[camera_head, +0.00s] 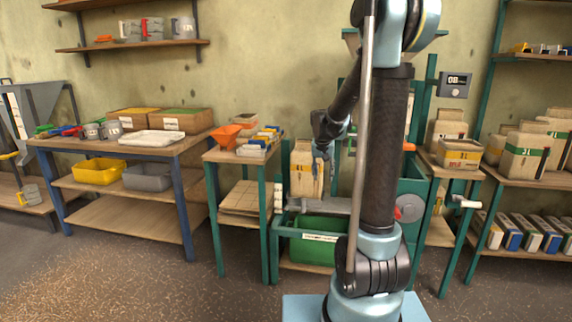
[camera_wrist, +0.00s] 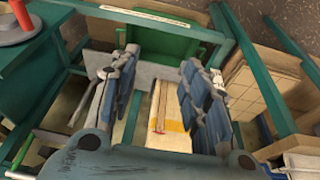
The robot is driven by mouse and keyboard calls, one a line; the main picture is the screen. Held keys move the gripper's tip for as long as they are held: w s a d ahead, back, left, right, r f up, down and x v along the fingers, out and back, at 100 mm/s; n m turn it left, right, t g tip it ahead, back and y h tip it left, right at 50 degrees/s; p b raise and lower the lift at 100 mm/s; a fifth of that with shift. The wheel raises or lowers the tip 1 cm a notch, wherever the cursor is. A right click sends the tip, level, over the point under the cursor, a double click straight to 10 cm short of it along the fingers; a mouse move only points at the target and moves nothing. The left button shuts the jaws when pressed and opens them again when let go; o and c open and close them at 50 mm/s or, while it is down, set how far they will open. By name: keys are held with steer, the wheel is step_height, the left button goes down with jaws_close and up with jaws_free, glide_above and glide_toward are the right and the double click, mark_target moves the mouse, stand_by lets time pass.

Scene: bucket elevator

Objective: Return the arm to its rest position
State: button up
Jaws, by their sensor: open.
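My gripper (camera_wrist: 158,100) is open in the wrist view, its two blue-grey padded fingers apart, with nothing held between them. Below and between the fingers lies a beige bag (camera_wrist: 167,105) with a yellow band. The green bin (camera_wrist: 150,38) shows beyond the fingertips. In the head view my arm stands upright in the middle and bends over at the top. My gripper (camera_head: 322,150) is small and partly dark there, in front of the green machine frame. A beige bag (camera_head: 304,172) stands just left of it, above the green bin (camera_head: 312,243). My arm hides part of the machine.
A workbench (camera_head: 190,140) with boxes and bins stands at the left. A small green-legged table (camera_head: 215,158) holds an orange funnel (camera_head: 225,136). Shelves with bags (camera_head: 525,155) stand at the right. A crank handle (camera_head: 466,203) sticks out there. The front floor is clear.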

steer(key=s+d+r+n, duration=0.1)
steer(key=s, duration=0.8)
steer(key=s+d+r, duration=0.2)
steer(key=s, duration=0.7)
steer(key=s+f+n, duration=0.1)
steer(key=s+f, duration=0.2)
steer(key=s, duration=0.6)
steer(key=s+f+g+y, duration=0.1)
steer(key=s+f, duration=0.3)
steer(key=s, duration=0.5)
steer(key=shift+s+d+f+n, duration=0.2)
steer(key=shift+d+f+n, duration=0.1)
steer(key=shift+n, duration=0.1)
steer(key=shift+w+f, duration=0.2)
steer(key=shift+w, duration=0.25)
